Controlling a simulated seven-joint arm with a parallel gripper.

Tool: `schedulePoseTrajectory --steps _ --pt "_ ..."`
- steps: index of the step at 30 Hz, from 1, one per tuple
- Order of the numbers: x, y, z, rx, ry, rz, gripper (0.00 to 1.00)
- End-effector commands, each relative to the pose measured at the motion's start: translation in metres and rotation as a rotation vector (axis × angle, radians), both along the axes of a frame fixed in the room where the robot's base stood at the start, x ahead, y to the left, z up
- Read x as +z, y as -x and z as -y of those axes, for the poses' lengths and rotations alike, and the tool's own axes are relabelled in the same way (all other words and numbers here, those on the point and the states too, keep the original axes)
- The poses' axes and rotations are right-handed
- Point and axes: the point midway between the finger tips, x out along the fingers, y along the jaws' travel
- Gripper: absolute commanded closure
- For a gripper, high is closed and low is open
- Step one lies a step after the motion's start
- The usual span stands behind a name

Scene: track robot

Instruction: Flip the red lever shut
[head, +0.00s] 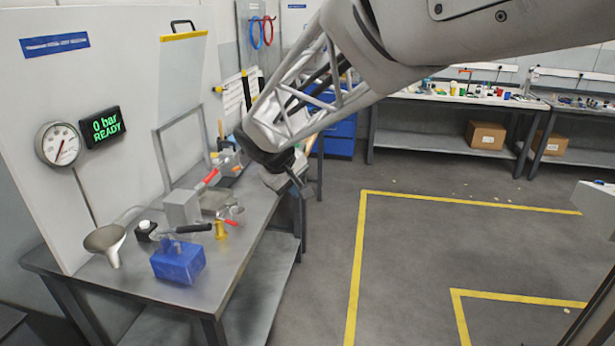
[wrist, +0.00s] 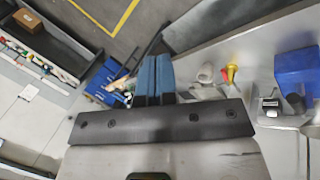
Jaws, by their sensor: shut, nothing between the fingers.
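A red lever handle (head: 211,176) shows in the head view, slanting up above a grey block (head: 182,207) on the steel bench. A second, smaller red-tipped part (head: 231,222) lies nearer the front, beside a yellow fitting; I cannot tell which of the two the task means. My gripper (head: 296,186) hangs at the bench's right edge, right of the red handle and apart from it. In the wrist view its two blue fingers (wrist: 152,76) are together with nothing between them.
A blue box (head: 178,262), a funnel (head: 105,242), a black-handled tool (head: 185,229) and the yellow fitting (head: 220,230) occupy the bench's front. A metal frame (head: 160,160) stands behind the grey block. A panel with a gauge (head: 58,144) bounds the left. Open floor lies right.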

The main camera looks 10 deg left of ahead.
Motion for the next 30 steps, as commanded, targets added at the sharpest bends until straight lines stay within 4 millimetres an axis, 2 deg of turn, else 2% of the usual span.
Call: schedulePoseTrajectory --steps 1,9,12,16,21,24,30 --pt "-0.006 -0.004 -0.022 0.034 0.014 0.004 1.00" --pt "-0.032 -0.013 -0.129 0.197 0.079 0.041 1.00" --pt "-0.044 -0.012 -0.167 0.254 0.100 0.055 1.00" --pt "-0.057 -0.009 -0.210 0.317 0.123 0.072 1.00" --pt "-0.067 -0.004 -0.242 0.364 0.138 0.087 1.00" --pt "-0.069 -0.003 -0.249 0.375 0.142 0.091 1.00" --pt "-0.070 -0.003 -0.250 0.376 0.143 0.091 1.00"
